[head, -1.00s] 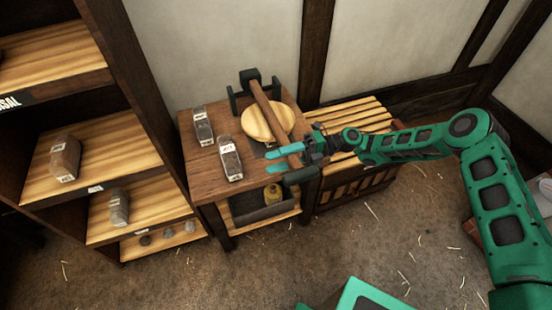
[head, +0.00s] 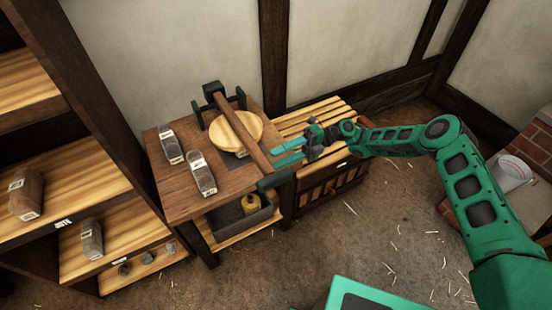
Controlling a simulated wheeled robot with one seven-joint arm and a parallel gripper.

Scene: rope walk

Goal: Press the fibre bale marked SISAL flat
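A press stands on the wooden table (head: 165,196), with a round wooden plate (head: 222,133) and a long wooden lever (head: 257,148) sloping across it. Two grey bales with white labels lie on the table left of the press, a rear bale (head: 170,147) and a front bale (head: 202,177). The label lettering is too small to read, so I cannot tell which is SISAL. What lies under the plate is mostly hidden. My gripper (head: 289,152) is beside the lever's near end, to its right, its two green fingers apart and nothing seen between them.
Shelves at left hold a brown bale (head: 26,195), a grey bale (head: 92,240) and small grey lumps. A dark tray (head: 238,216) with a yellowish item sits under the table. A slatted crate (head: 310,130) stands at right.

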